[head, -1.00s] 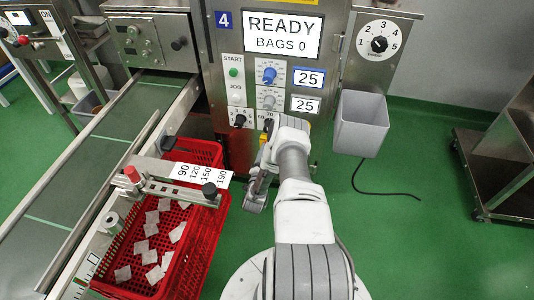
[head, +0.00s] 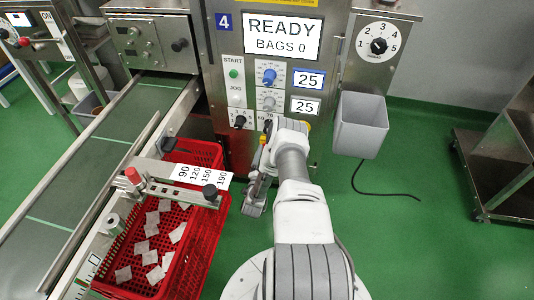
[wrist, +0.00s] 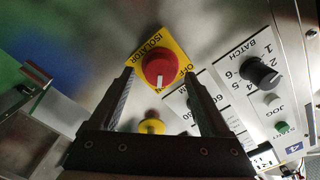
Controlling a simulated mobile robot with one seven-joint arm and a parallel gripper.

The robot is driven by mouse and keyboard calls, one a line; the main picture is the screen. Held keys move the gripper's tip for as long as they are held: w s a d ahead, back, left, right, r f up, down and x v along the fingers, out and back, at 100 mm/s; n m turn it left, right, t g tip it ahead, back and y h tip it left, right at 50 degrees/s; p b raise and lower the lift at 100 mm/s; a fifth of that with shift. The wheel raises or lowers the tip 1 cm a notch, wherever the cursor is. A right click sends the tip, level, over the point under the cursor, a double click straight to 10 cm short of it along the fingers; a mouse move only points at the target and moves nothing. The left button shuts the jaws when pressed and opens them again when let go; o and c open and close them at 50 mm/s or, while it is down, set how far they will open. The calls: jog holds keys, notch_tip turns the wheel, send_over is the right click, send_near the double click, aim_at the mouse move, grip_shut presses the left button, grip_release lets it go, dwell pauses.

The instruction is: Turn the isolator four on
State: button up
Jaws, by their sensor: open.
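The isolator knob (wrist: 158,70) is red and round, on a yellow plate (wrist: 143,60) lettered ISOLATOR, with OFF partly showing at its right. A pale mark on the knob points down in the wrist view. My gripper (wrist: 161,80) is open, its two fingers on either side of the knob in that view. I cannot tell whether they touch it. The head view shows the number 4 label (head: 224,20) on the machine's panel (head: 225,44). The isolator is hidden behind my arm there, and the fingertips are not clear.
A yellow round fitting (wrist: 152,126) shows between the fingers. A black batch knob (wrist: 260,72) sits to the right. In the head view, a red crate (head: 212,152) with teabags stands left of my arm, beside the conveyor (head: 120,135). A grey bin (head: 361,125) hangs at right.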

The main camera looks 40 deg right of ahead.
jog(key=p+v, duration=0.9)
jog(key=v, duration=0.7)
jog(key=shift+p, duration=0.3)
jog(key=shift+s, duration=0.1)
